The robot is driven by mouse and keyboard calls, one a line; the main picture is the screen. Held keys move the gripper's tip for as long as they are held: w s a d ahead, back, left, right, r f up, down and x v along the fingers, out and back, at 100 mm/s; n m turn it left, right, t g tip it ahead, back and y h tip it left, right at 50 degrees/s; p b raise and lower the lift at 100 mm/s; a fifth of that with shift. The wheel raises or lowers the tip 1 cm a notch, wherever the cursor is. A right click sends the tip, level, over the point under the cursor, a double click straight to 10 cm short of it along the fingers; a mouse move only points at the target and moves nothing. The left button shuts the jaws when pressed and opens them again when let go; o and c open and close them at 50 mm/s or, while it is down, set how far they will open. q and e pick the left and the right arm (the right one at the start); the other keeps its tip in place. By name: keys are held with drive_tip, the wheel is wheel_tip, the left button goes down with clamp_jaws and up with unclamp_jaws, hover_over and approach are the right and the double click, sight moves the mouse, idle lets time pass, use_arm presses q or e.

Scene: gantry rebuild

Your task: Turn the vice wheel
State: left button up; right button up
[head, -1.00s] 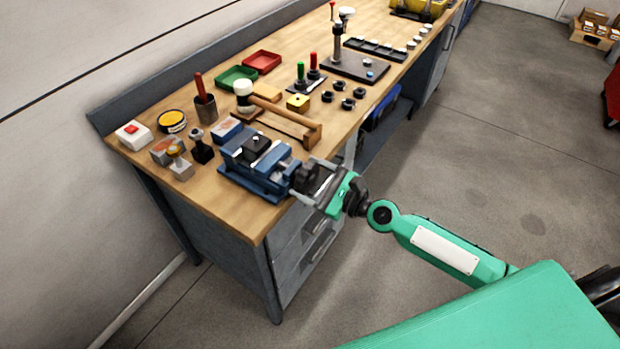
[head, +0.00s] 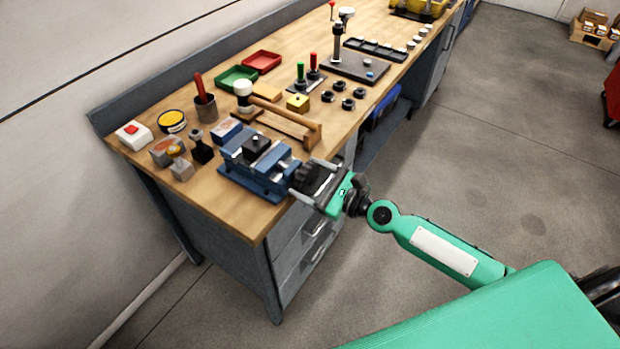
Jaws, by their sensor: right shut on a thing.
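The blue vice (head: 262,168) stands on the wooden bench top near its front corner, with a dark block (head: 256,146) between its jaws. Its black wheel (head: 307,175) is on the right side, at the bench's front edge. My right gripper (head: 306,180) reaches in from the right and is shut on the wheel, its fingers on either side of the rim. The gripper partly hides the wheel. My left gripper is not in view.
A wooden-handled mallet (head: 285,118) lies just behind the vice. A dark bottle-shaped piece (head: 201,148) and small blocks (head: 181,169) stand left of it. Trays (head: 262,61) and fixtures fill the bench farther back. The floor (head: 500,150) right of the bench is clear.

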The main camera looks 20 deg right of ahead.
drive_tip(key=o, duration=1)
drive_tip(key=b+v, duration=0.2)
drive_tip(key=v, duration=0.1)
drive_tip(key=b+v, duration=0.1)
drive_tip(key=v, duration=0.1)
drive_tip(key=shift+s+d+f, duration=0.15)
drive_tip(key=shift+f, duration=0.2)
drive_tip(key=b, duration=0.6)
approach(311, 182)
drive_tip(key=v, duration=0.3)
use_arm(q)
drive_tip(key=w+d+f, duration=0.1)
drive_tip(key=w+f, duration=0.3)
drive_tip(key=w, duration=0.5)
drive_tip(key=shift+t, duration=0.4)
use_arm(e)
drive_tip(key=shift+s+d+r, duration=0.1)
drive_tip(key=shift+d+r, duration=0.1)
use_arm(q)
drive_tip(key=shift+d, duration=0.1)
